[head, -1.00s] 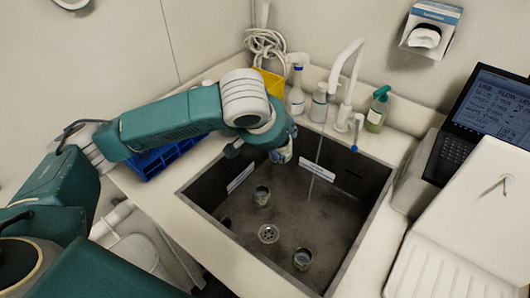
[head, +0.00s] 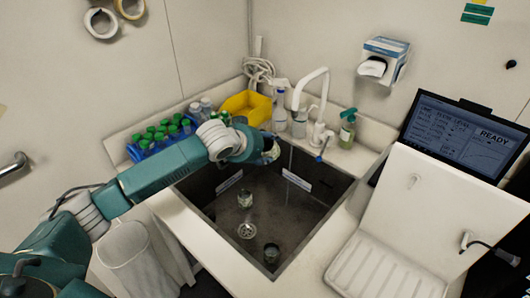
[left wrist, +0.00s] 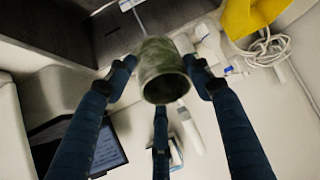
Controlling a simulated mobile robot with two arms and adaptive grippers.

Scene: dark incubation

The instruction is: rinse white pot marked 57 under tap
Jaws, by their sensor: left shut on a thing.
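My left gripper (head: 269,148) is shut on a small pale pot (head: 273,151) with greenish smears, above the back of the sink (head: 332,213). In the left wrist view the pot (left wrist: 162,70) sits between three fingers (left wrist: 162,88); I cannot read a number on it. The white tap (head: 316,88) arches over the sink from behind. A thin stream of water (head: 291,157) falls just right of the pot, apparently apart from it. My right gripper is not in view.
Bottles (head: 347,130) stand around the tap on the back ledge. A yellow container (head: 245,107) and a blue rack of green-capped bottles (head: 137,154) are left of the sink. A laptop (head: 463,135) and a white device (head: 425,195) stand at right.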

